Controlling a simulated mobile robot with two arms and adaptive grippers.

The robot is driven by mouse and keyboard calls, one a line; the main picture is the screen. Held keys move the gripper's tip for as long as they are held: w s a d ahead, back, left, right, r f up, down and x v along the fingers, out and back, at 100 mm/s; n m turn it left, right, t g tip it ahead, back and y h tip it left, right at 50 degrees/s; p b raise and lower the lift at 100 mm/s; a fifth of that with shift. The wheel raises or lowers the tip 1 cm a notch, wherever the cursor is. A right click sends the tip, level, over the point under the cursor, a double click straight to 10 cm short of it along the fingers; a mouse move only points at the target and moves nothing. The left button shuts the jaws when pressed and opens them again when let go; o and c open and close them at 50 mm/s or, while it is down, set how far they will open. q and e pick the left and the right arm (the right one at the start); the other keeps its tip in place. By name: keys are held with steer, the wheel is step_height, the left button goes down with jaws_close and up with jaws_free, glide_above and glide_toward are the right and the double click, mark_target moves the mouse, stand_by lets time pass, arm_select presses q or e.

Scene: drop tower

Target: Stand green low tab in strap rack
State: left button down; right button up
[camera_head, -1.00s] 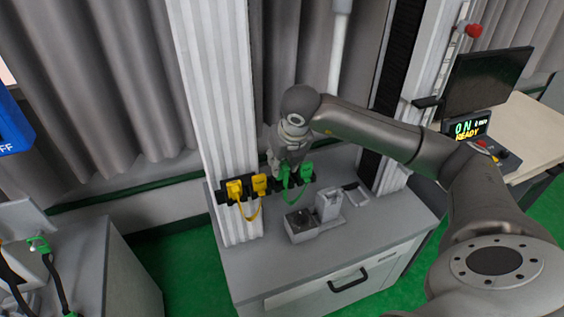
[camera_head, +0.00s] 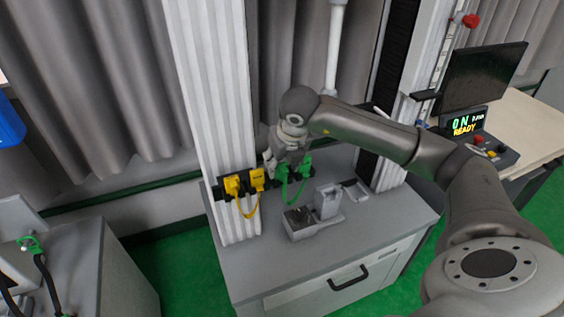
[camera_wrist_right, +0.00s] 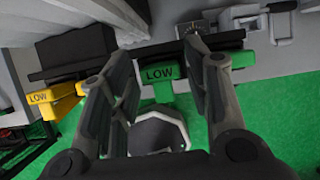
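The green low tab (camera_wrist_right: 160,74), marked LOW, stands in the black strap rack (camera_wrist_right: 120,62) in the right wrist view. It also shows in the head view (camera_head: 282,174), partly behind my gripper. A green strap (camera_head: 289,197) hangs in a loop from it to the other green tab (camera_head: 306,166) on its right. My right gripper (camera_wrist_right: 160,62) is open, with one finger on each side of the low tab. Small gaps seem to show between tab and fingers. My left gripper is not in view.
Two yellow tabs (camera_head: 233,185) joined by a yellow strap sit in the rack to the left, against the white column (camera_head: 212,110). A grey cabinet (camera_head: 335,260) stands below, with a small metal box (camera_head: 299,221) on top. A monitor (camera_head: 484,84) is at the right.

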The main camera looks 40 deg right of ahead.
steer(key=shift+o, duration=0.5)
steer(key=shift+r, duration=0.15)
steer(key=v, duration=1.1)
steer(key=shift+s+r, duration=0.3)
steer(key=shift+a, duration=0.15)
